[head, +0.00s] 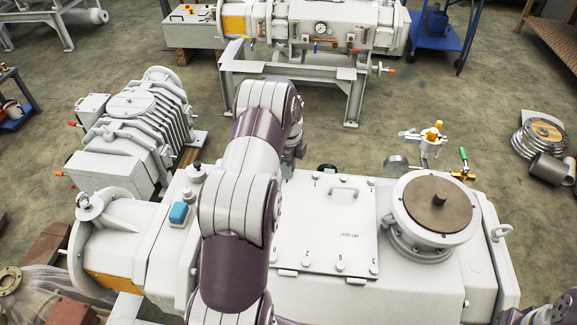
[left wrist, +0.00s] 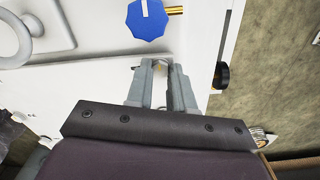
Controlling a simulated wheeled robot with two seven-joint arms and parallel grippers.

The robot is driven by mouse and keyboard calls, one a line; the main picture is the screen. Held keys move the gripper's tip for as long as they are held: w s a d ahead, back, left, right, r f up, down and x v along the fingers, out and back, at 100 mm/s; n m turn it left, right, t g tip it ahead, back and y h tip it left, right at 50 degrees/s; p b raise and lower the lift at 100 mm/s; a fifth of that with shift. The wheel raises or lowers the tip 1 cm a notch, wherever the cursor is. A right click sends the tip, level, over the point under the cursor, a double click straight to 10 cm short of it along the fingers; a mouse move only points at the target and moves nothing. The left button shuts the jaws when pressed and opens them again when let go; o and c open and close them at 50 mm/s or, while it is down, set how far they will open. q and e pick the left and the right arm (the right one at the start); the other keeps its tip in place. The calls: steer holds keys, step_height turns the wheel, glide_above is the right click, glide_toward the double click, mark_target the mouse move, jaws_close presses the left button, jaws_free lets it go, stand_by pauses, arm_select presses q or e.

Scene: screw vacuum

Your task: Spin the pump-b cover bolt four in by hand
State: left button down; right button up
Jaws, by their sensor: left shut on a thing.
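The white pump (head: 415,285) in front of me has a white cover plate (head: 345,215) with a bar handle and small numbered bolts along its edges. My left arm hides the left side of the plate in the head view, so I cannot read every number. In the left wrist view my left gripper (left wrist: 161,75) is shut, its two grey fingers close together at the edge of the white surface. It grips something small, likely the cover bolt, mostly hidden between the fingertips. My right gripper is out of view.
A brown-topped round flange (head: 437,205) stands right of the plate. In the wrist view a blue knob (left wrist: 150,19) and a black knob (left wrist: 221,75) sit near the fingers. A ribbed grey pump (head: 135,115) stands at the left.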

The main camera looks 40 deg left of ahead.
arm_select(q)
steer(key=shift+w+a+r, duration=0.1)
steer(key=shift+w+r, duration=0.05)
steer(key=c, duration=1)
jaws_free()
step_height(320, 180, up, 7)
steer(key=shift+f, duration=0.15)
step_height(320, 180, up, 6)
steer(key=p, duration=0.4)
